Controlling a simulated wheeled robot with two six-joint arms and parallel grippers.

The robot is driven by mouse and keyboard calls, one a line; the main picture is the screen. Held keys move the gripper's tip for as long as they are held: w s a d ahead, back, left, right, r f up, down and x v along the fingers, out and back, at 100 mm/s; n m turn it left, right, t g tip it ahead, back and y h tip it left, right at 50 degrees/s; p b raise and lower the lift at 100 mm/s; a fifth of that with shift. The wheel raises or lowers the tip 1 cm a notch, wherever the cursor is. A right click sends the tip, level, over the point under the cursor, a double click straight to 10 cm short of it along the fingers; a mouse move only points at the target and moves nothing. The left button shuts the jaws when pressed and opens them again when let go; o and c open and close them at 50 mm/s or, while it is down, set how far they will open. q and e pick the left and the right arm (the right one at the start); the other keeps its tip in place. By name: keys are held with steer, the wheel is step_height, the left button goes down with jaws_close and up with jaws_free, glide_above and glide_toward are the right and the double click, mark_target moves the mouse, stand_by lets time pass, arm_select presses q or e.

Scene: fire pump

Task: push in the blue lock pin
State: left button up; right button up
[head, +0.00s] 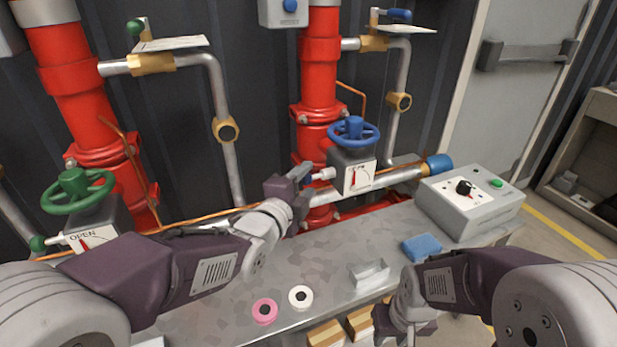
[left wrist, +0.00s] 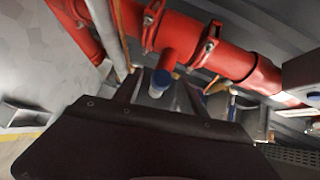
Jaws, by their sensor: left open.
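The blue lock pin (head: 308,181) shows as a small blue piece at the left side of the grey valve box (head: 354,172), beside a white rod (head: 323,174). A blue handwheel (head: 354,131) tops that box. My left gripper (head: 300,179) is open at the pin and covers part of it; I cannot tell whether they touch.
Red pipes (head: 319,75) stand behind the box. A control box (head: 468,200), a blue sponge (head: 421,247), a metal bracket (head: 369,274), and pink (head: 265,311) and white rings (head: 300,297) are on the grey table (head: 225,312). A green-wheeled valve (head: 77,190) is at left.

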arm_select(q)
steer(key=v, duration=0.7)
steer(key=shift+p, duration=0.3)
steer(key=shift+s, duration=0.1)
